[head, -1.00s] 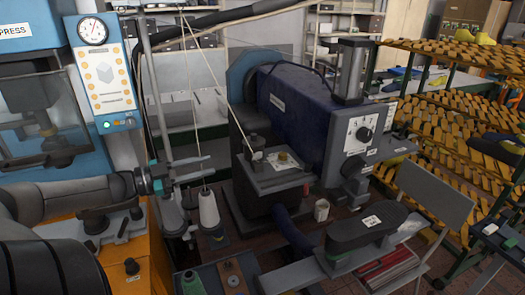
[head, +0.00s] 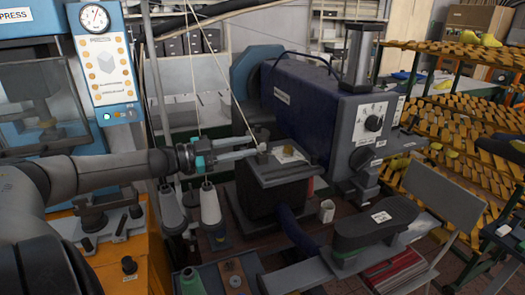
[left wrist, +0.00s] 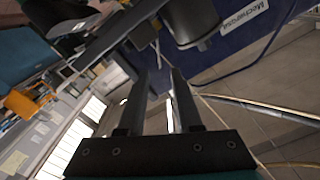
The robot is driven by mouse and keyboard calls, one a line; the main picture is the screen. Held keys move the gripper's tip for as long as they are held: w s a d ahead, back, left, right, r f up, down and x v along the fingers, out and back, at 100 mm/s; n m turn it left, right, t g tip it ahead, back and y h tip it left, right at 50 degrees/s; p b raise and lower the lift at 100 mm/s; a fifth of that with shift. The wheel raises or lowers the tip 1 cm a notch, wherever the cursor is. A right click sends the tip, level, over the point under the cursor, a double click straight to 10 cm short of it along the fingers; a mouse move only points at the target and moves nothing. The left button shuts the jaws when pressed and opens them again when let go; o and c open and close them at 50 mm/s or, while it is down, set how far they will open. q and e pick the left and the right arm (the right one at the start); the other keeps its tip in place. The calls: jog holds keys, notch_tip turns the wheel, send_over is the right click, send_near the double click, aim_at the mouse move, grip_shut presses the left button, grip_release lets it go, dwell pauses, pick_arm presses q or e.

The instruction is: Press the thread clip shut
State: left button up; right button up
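A small pale piece (head: 262,147) sits at the left edge of the grey box top, where the thread comes down. It may be the thread clip, but it is too small to tell its state. My left gripper (head: 252,148) reaches in from the left with its fingertips close beside this piece. I cannot tell whether they touch it. The left wrist view shows the two fingers (left wrist: 160,85) apart with an empty gap between them. I cannot make out the clip in that view. My right gripper is not in view.
A blue machine (head: 315,110) stands behind the grey box (head: 278,172). Thread cones (head: 211,208) stand below my left gripper. Racks of shoe lasts (head: 460,130) fill the far right.

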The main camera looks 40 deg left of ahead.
aim_at(261, 148)
pick_arm(q)
jog(key=shift+b+x, duration=0.65)
jog(key=shift+x, duration=2.05)
jog(key=shift+c, duration=0.2)
grip_shut()
